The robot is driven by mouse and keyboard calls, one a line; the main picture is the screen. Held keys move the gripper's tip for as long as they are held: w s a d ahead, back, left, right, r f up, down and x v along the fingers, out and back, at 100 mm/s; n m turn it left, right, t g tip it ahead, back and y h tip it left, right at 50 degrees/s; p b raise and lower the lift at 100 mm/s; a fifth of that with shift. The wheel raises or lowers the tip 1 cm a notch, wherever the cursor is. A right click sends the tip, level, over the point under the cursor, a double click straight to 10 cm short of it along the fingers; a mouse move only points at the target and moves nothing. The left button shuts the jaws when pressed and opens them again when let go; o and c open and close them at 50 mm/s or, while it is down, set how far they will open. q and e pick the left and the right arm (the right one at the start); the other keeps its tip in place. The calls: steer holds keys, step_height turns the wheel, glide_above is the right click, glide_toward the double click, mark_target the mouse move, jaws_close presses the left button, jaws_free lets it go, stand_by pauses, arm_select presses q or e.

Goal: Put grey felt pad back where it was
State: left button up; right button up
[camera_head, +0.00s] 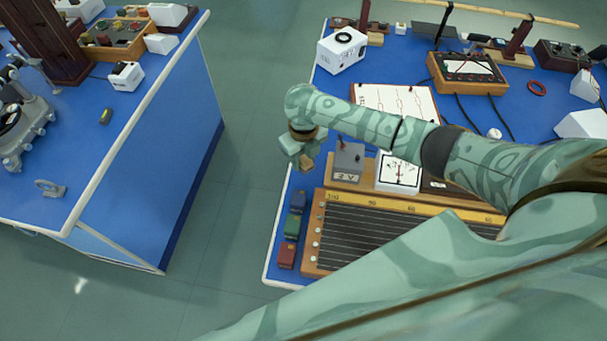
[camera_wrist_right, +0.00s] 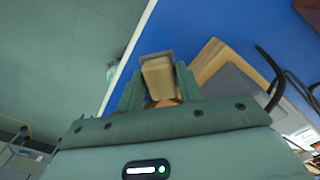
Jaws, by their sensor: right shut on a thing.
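My right gripper (camera_head: 300,157) is over the left edge of the right-hand blue bench, beside a grey panel on a wooden base. In the right wrist view my right gripper (camera_wrist_right: 160,88) is shut on a small tan block with a grey-brown layer at its far end (camera_wrist_right: 158,76). This block looks like the grey felt pad; only part of it shows between the fingers. In the head view the fingers largely hide it. I cannot tell whether it touches the bench. My left gripper is not in view.
The right bench (camera_head: 283,219) holds a long ruled instrument (camera_head: 360,236) and small blue, green (camera_head: 291,226) and red blocks in a row. A grey panel (camera_head: 349,160) stands close to the gripper. A floor gap (camera_head: 235,190) separates it from the left bench (camera_head: 150,170).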

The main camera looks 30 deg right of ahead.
mark_target(304, 178)
step_height(304, 178, down, 7)
steer(key=shift+r+b, duration=0.2)
steer(key=shift+b, duration=0.9)
steer(key=shift+r, duration=0.1)
steer(key=o, duration=0.5)
steer(key=shift+c, duration=0.2)
steer(key=o, duration=0.4)
step_height(304, 178, up, 12)
steer(key=p, duration=0.5)
